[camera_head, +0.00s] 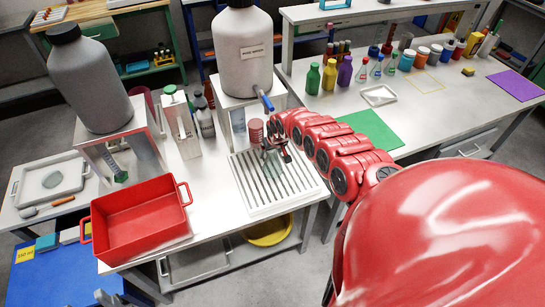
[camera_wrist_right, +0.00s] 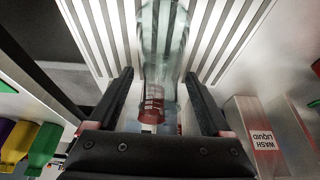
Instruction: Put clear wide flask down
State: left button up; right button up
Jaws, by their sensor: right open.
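The clear flask (camera_wrist_right: 163,50) is see-through with red markings near its lower end in the right wrist view. It lies between the two fingers of my right gripper (camera_wrist_right: 160,105), against the white slatted drain rack (camera_wrist_right: 105,35). The fingers are open, with a gap on each side of the glass. In the head view my right gripper (camera_head: 275,152) is low over the back part of the rack (camera_head: 285,197). My left gripper is not clearly seen.
A large white container with a blue tap (camera_head: 245,60) stands behind the rack. A red tray (camera_head: 140,220) is to the left. A wash liquid box (camera_wrist_right: 262,135) is close to the right finger in the wrist view. A green mat (camera_head: 372,132) lies on the right bench.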

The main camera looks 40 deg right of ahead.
jog(key=shift+f, duration=0.1)
grip_shut()
dwell(0.4)
dwell(1.0)
